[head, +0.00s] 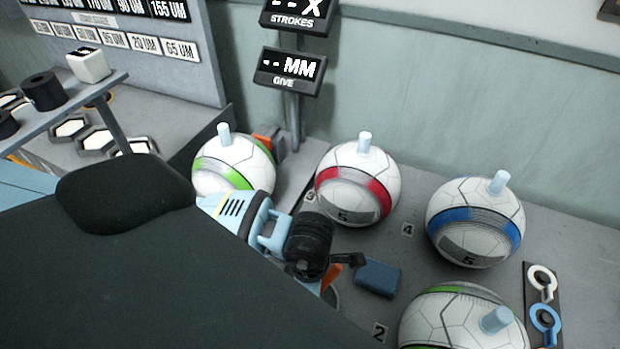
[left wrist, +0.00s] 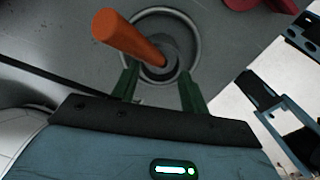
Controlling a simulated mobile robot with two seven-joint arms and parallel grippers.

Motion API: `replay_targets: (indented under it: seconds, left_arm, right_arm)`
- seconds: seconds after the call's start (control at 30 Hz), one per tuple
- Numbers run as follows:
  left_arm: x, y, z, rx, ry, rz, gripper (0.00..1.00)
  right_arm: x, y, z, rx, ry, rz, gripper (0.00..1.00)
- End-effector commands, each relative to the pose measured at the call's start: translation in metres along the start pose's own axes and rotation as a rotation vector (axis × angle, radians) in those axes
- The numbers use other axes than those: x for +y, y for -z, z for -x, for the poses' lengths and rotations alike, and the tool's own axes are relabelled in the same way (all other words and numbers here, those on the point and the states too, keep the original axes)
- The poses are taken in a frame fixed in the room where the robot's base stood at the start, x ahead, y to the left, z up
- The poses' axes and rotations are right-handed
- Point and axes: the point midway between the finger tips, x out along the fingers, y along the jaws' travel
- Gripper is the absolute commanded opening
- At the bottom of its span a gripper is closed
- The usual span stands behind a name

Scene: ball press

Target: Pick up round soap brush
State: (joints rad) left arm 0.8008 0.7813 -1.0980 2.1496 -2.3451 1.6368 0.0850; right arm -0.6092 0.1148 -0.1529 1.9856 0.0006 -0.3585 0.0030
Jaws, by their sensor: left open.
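An orange handle (left wrist: 130,38), which I take to be the round soap brush, stands up from a round grey holder (left wrist: 188,28) in the left wrist view. Its lower end reaches into the dark centre of the holder. My left gripper (left wrist: 160,85) is open, with its two green fingers on either side of the near part of the holder. I cannot tell whether they touch anything. In the head view, a bit of the orange handle (head: 331,277) shows beside my left wrist, which hides most of it. My right gripper is not clearly in view.
A blue block (head: 377,277) lies right beside my left gripper. Balls with red (head: 357,183), blue (head: 475,222) and green (head: 465,318) bands stand around on the grey table (head: 415,256). Another green-banded ball (head: 234,167) stands behind my left arm, near the display post (head: 292,118).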

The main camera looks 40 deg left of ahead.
Motion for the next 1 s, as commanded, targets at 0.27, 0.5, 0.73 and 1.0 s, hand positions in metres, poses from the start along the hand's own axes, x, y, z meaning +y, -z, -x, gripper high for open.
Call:
replay_targets:
  seconds: [0.27, 0.5, 0.73, 1.0]
  left_arm:
    - [-0.0002, 0.0, -0.0037, 0.0, 0.0, 0.0, 0.45]
    - [-0.0002, 0.0, -0.0044, 0.0, 0.0, 0.0, 0.45]
    - [-0.0003, 0.0, -0.0044, 0.0, 0.001, 0.0, 0.25]
    - [-0.0003, 0.0, -0.0045, 0.0, 0.001, 0.0, 0.0]
  right_arm:
    - [-0.0016, 0.0002, -0.0005, 0.001, 0.0, -0.007, 0.36]
    - [-0.0014, 0.0001, -0.0005, 0.0, 0.0, -0.006, 0.36]
    - [-0.0006, -0.0002, -0.0004, 0.0, 0.0, -0.003, 0.36]
    - [0.0009, -0.0008, -0.0002, -0.002, 0.0, 0.003, 0.36]
